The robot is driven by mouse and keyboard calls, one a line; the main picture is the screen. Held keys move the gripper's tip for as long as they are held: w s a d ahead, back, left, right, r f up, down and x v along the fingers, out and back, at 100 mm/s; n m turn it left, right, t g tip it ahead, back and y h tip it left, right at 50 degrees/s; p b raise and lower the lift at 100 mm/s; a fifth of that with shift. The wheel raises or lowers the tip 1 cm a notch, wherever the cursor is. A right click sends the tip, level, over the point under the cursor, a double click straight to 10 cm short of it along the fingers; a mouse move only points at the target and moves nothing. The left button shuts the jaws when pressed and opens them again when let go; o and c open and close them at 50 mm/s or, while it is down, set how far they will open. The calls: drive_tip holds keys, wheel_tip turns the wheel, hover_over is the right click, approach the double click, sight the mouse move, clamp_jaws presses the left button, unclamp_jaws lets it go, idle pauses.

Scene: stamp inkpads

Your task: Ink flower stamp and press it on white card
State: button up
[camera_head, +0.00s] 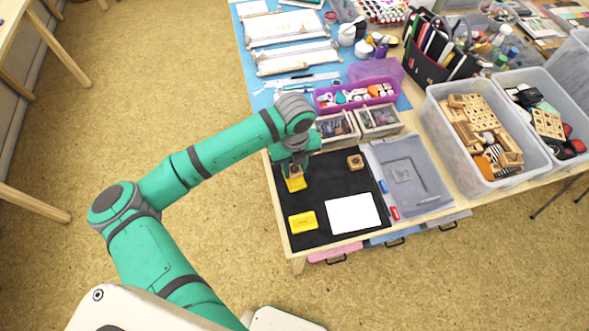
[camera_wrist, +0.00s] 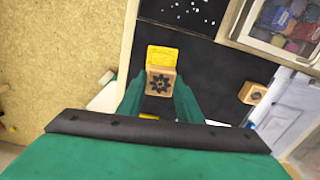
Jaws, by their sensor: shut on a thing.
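My gripper (camera_wrist: 158,90) is shut on a small wooden stamp (camera_wrist: 160,82) with a dark flower mark on its top face. In the head view my gripper (camera_head: 294,169) and the stamp are directly over a yellow inkpad (camera_head: 297,185) at the left of the black mat. This inkpad (camera_wrist: 163,54) shows just beyond the stamp in the wrist view. I cannot tell whether stamp and pad touch. The blank white card (camera_head: 353,214) lies flat on the mat, to the lower right of my gripper. My gripper mostly hides it in the wrist view.
Another yellow pad (camera_head: 302,222) lies left of the card. A second wooden stamp (camera_head: 355,161) stands on the black mat (camera_head: 328,183). Small drawers (camera_head: 378,121) border the mat's far side, and a grey lidded box (camera_head: 408,178) its right. The mat's middle is clear.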

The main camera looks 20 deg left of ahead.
sight(294, 170)
drive_tip(key=shift+r, duration=1.9)
drive_tip(key=o, duration=0.4)
drive_tip(key=shift+c, duration=0.2)
drive_tip(key=c, duration=0.4)
drive_tip(key=shift+o, duration=0.2)
